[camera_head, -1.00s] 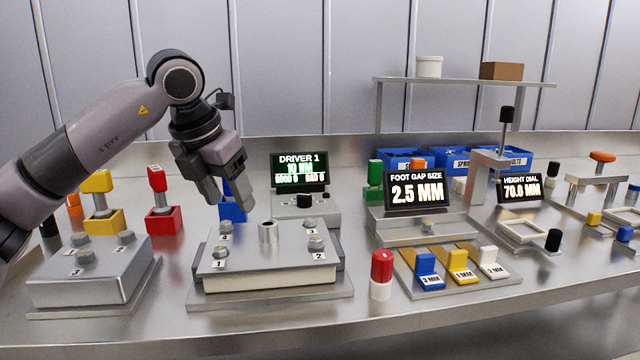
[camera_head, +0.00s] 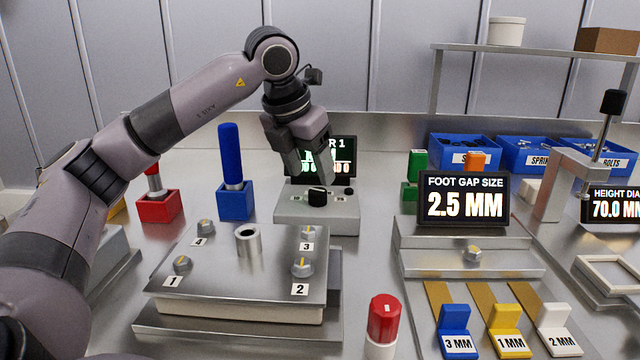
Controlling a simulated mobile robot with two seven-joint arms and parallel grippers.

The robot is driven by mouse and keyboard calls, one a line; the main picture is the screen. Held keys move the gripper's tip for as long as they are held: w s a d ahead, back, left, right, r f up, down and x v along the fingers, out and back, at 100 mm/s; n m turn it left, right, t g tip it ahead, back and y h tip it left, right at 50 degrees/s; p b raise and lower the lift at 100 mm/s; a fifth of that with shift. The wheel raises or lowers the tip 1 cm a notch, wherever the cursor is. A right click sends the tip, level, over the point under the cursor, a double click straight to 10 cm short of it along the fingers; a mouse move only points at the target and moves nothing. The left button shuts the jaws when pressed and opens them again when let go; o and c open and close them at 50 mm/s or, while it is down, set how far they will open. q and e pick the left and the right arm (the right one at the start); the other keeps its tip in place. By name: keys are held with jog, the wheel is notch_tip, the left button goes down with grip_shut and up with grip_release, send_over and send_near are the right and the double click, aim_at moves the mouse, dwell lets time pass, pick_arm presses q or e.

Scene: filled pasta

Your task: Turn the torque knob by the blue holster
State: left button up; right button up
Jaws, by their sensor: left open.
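The black torque knob (camera_head: 317,196) sits on top of a grey box (camera_head: 290,214) in front of the DRIVER 1 display (camera_head: 343,158). The blue holster (camera_head: 235,204) stands just left of that box and holds a blue-handled driver (camera_head: 231,155) upright. My left gripper (camera_head: 309,178) is open and empty, pointing down, with its fingers just above the knob in the picture. It covers part of the display. I cannot tell the exact gap between fingertips and knob. My right gripper is out of view.
A grey fixture (camera_head: 270,262) with several numbered bolts lies in front. A red holster (camera_head: 158,207) stands to the left. The FOOT GAP SIZE display (camera_head: 463,198) and blue bins (camera_head: 465,152) are to the right. A red-capped marker (camera_head: 384,320) stands near the front.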

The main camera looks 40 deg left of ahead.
aim_at(317, 190)
pick_arm(q)
jog(key=x, duration=0.4)
jog(key=shift+w+f, duration=0.1)
jog(key=shift+f, duration=0.2)
jog(key=shift+c, duration=0.9)
jog(key=c, duration=0.9)
jog(key=shift+o, duration=0.2)
